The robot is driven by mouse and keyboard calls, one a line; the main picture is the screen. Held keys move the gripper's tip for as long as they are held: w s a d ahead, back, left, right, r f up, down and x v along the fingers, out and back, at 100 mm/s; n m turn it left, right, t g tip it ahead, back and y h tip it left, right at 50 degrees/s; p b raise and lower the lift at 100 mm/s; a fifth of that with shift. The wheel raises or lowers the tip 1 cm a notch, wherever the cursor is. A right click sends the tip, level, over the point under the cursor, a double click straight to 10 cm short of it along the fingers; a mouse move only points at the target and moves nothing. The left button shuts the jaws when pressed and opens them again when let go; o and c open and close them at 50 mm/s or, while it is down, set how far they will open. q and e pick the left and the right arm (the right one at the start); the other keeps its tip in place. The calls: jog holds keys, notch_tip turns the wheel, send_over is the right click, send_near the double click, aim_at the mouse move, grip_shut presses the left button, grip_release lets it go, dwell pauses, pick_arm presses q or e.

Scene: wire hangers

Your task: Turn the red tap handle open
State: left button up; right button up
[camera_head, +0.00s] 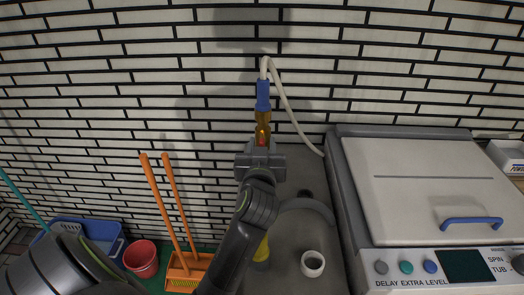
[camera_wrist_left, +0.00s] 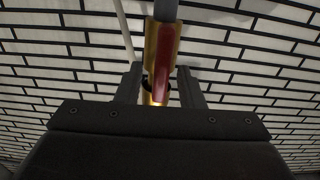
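The brass tap (camera_head: 262,118) stands out from the white brick wall, with a blue connector (camera_head: 263,95) and a pale hose on it. Its red handle (camera_head: 262,140) shows just above my left gripper (camera_head: 262,146) in the head view. In the left wrist view, the red handle (camera_wrist_left: 165,62) lies lengthwise along the brass body, in line with the gap between my fingers (camera_wrist_left: 160,85). The fingers are apart, one on each side of the tap, with visible gaps, so the gripper is open. My right gripper is not in view.
A washing machine (camera_head: 420,190) with a blue lid handle stands at the right. A white cup (camera_head: 312,263) sits on the grey surface below the tap. Orange brooms (camera_head: 160,190), a red bucket (camera_head: 141,257) and a blue basket (camera_head: 100,232) are at the left.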

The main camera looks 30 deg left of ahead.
aim_at(263, 109)
pick_arm(q)
notch_tip(263, 109, up, 8)
jog(key=shift+r+p, duration=0.1)
jog(key=shift+p, duration=0.35)
dwell(0.3)
